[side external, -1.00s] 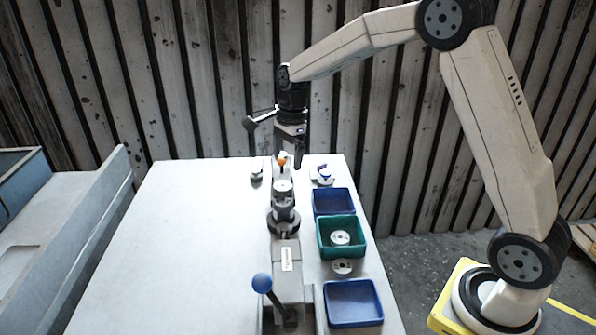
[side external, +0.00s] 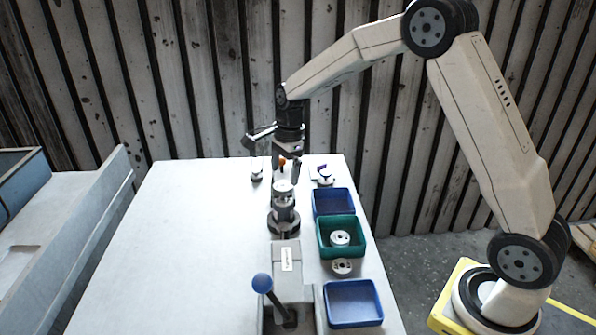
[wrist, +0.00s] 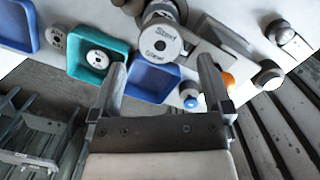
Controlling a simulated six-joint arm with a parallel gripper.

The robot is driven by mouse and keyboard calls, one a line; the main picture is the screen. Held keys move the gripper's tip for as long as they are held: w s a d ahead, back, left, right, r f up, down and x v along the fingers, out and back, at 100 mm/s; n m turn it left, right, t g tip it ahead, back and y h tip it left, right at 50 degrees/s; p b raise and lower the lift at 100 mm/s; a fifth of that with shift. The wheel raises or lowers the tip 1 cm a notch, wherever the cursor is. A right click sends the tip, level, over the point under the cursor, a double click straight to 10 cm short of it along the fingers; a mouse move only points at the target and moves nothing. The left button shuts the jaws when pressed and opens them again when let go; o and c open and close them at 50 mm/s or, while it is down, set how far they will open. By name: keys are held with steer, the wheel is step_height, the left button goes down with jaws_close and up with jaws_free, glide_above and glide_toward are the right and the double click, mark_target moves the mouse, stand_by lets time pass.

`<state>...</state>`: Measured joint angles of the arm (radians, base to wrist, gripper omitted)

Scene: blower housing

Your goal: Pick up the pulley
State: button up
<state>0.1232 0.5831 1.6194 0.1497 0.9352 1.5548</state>
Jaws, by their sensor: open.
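Two similar pale round parts with holes could be the pulley; I cannot tell which. One (side external: 340,238) lies in the green bin (side external: 357,222) and shows in the wrist view (wrist: 97,59). The other (side external: 343,267) lies on the table in front of that bin and also shows in the wrist view (wrist: 57,36). My gripper (side external: 285,174) is open and empty above the far part of the table, behind the upright grey assembly (side external: 284,212). In the wrist view its two fingers (wrist: 162,72) stand wide apart, with the assembly's lettered top (wrist: 160,42) beyond them.
Blue bins stand behind (side external: 333,193) and in front (side external: 353,303) of the green one. A grey fixture with a blue-knobbed lever (side external: 262,283) is in front. Small parts stand at the far left (side external: 257,173) and far right (side external: 325,177). The table's left half is clear.

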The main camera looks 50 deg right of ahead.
mark_target(283, 185)
steer(key=shift+w+a+f, duration=0.1)
steer(key=shift+a+f, duration=0.05)
steer(key=shift+f, duration=0.8)
steer(key=shift+a+f, duration=0.15)
steer(key=shift+f, duration=0.75)
jaws_close()
steer(key=shift+r, duration=0.2)
steer(key=shift+r, duration=0.55)
step_height(283, 185, up, 2)
steer(key=s+r, duration=0.9)
steer(key=s, duration=0.5)
steer(key=shift+a+r, duration=0.3)
steer(key=shift+a, duration=0.1)
